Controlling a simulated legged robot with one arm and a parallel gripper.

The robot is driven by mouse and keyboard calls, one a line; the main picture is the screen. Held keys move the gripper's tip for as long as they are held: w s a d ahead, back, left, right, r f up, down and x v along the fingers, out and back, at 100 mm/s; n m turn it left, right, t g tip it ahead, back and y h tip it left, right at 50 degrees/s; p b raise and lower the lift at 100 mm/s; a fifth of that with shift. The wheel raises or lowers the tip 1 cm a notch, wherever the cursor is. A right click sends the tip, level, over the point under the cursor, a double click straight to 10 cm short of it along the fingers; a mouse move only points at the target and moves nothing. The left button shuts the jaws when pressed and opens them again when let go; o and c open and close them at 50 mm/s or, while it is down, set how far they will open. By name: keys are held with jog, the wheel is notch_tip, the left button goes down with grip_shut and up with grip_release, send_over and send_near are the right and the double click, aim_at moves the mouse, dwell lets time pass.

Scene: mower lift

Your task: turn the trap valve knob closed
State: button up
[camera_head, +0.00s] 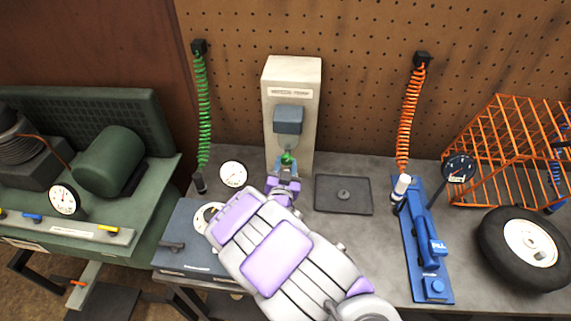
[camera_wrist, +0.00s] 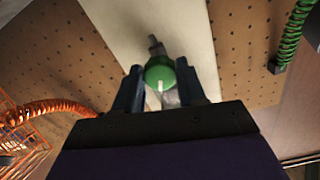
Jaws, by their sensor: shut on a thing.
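The green trap valve knob (camera_head: 287,159) sits at the lower part of the pale upright panel (camera_head: 296,75). In the wrist view the knob (camera_wrist: 161,72) is round, with a pale mark on its face. My gripper (camera_head: 285,170) reaches up to it from below. In the wrist view my gripper's two dark fingers (camera_wrist: 160,85) stand on either side of the knob and are shut on it. The valve body behind the knob is mostly hidden.
A blue-grey box (camera_head: 289,120) is on the panel above the knob. A dark tray (camera_head: 343,194) lies to the right on the bench, and a white gauge (camera_head: 233,174) stands to the left. A green coiled hose (camera_head: 203,110) hangs at left, an orange one (camera_head: 410,115) at right.

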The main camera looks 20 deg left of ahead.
jog(key=m, duration=0.3)
jog(key=shift+a+m+b, duration=0.1)
jog(key=shift+m+b, duration=0.2)
jog(key=shift+b, duration=0.1)
jog(key=m+b, duration=0.1)
jog(key=m, duration=0.1)
jog(key=shift+s+f+m+b, duration=0.1)
jog(key=shift+f+m+b, duration=0.1)
jog(key=shift+m+b, duration=0.2)
jog(key=m+b, duration=0.2)
jog(key=m, duration=0.1)
jog(key=shift+r+m+b, duration=0.1)
jog(key=shift+m+b, duration=0.7)
jog(key=shift+m, duration=1)
jog(key=o, duration=1)
jog(key=shift+o, duration=0.2)
jog(key=shift+r, duration=0.1)
